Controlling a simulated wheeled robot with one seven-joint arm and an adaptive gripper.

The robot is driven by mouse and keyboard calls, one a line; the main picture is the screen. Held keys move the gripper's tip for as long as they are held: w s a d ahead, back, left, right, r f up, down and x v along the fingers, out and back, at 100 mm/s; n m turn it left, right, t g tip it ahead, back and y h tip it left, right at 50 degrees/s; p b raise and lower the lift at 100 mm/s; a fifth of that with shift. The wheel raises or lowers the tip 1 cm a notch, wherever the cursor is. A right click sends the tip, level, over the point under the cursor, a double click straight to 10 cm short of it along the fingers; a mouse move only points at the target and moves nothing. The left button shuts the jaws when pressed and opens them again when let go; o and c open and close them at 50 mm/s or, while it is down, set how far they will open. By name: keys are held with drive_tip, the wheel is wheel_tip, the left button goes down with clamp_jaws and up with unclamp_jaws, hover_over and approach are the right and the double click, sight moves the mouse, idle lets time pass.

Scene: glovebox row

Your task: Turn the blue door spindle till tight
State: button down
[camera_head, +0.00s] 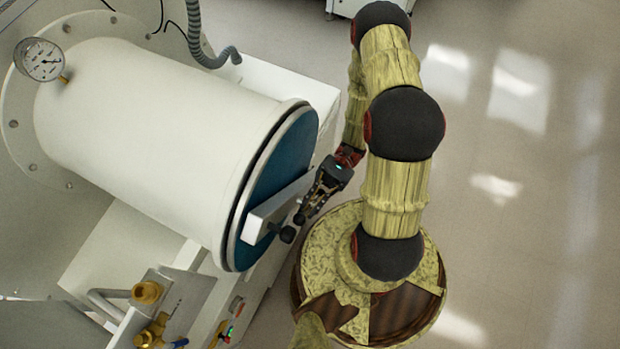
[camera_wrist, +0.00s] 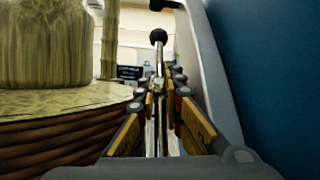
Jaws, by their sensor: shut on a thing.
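The blue door (camera_head: 290,158) closes the round end of the white cylinder chamber, with a pale crossbar (camera_head: 272,208) across its face. The door spindle's handle shows black ball ends (camera_head: 287,234) beside the crossbar's lower part. In the wrist view a thin metal handle bar (camera_wrist: 159,62) with a black ball at its far end runs between my fingers. My gripper (camera_head: 304,210) is shut on this bar, close in front of the door. The crossbar (camera_wrist: 212,75) and blue door (camera_wrist: 275,60) stand just right of the fingers there. The spindle's screw is hidden.
A pressure gauge (camera_head: 39,60) and a grey hose (camera_head: 208,50) are at the upper left. Brass valves (camera_head: 147,292) and a small button panel (camera_head: 228,325) sit below the chamber. Open floor (camera_head: 530,200) lies to the right.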

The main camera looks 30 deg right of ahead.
drive_tip(key=shift+f, duration=0.1)
drive_tip(key=c, duration=2.2)
unclamp_jaws()
drive_tip(key=v, duration=1.2)
drive_tip(key=shift+c, duration=0.2)
